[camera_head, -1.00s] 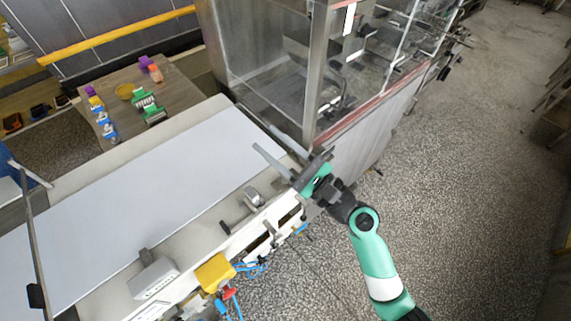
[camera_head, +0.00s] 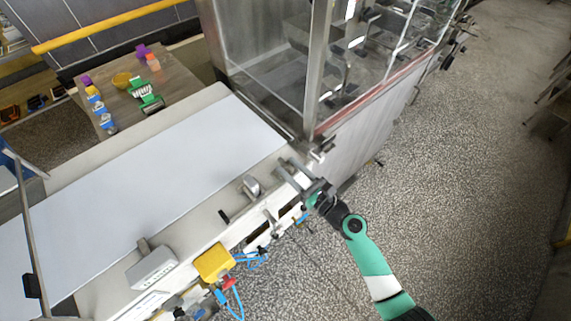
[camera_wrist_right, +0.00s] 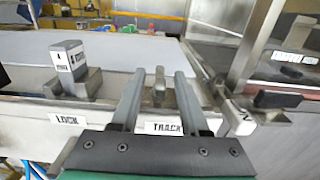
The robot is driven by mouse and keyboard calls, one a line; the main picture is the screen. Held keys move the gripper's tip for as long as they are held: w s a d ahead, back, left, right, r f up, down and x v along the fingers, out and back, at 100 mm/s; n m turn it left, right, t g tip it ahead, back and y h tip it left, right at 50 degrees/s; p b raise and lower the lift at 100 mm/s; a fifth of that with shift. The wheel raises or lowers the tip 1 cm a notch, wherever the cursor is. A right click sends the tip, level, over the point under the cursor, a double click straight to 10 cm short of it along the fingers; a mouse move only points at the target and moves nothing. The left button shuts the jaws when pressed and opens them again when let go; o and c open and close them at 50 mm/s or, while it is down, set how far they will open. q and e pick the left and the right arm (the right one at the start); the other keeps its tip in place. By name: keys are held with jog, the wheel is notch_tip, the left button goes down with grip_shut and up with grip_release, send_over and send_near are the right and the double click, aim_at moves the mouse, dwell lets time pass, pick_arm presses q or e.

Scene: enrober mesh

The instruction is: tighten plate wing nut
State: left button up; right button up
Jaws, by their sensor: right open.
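My right gripper (camera_head: 287,169) is open, at the right end of the machine's front rail (camera_head: 205,232). In the right wrist view its two fingers (camera_wrist_right: 157,88) point forward above a "TRACK" label (camera_wrist_right: 159,128). A small upright metal piece (camera_wrist_right: 159,80) shows between them, apart from both fingers; I cannot tell whether it is the wing nut. A grey block on a metal bracket (camera_wrist_right: 68,58) stands left of the fingers, near a "LOCK" label (camera_wrist_right: 77,120). A dark-topped lever or knob (camera_wrist_right: 278,99) is at the right. My left gripper is not in view.
The pale belt (camera_head: 160,165) lies behind the rail. A glass-walled steel cabinet (camera_head: 275,70) stands close beyond the gripper. A yellow box (camera_head: 214,262) and a grey control box (camera_head: 152,267) are on the front side. A small table (camera_head: 180,85) holds coloured items. The floor at right is open.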

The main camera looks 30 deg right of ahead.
jog(key=shift+w+a, duration=0.15)
jog(key=shift+w, duration=1.05)
grip_shut()
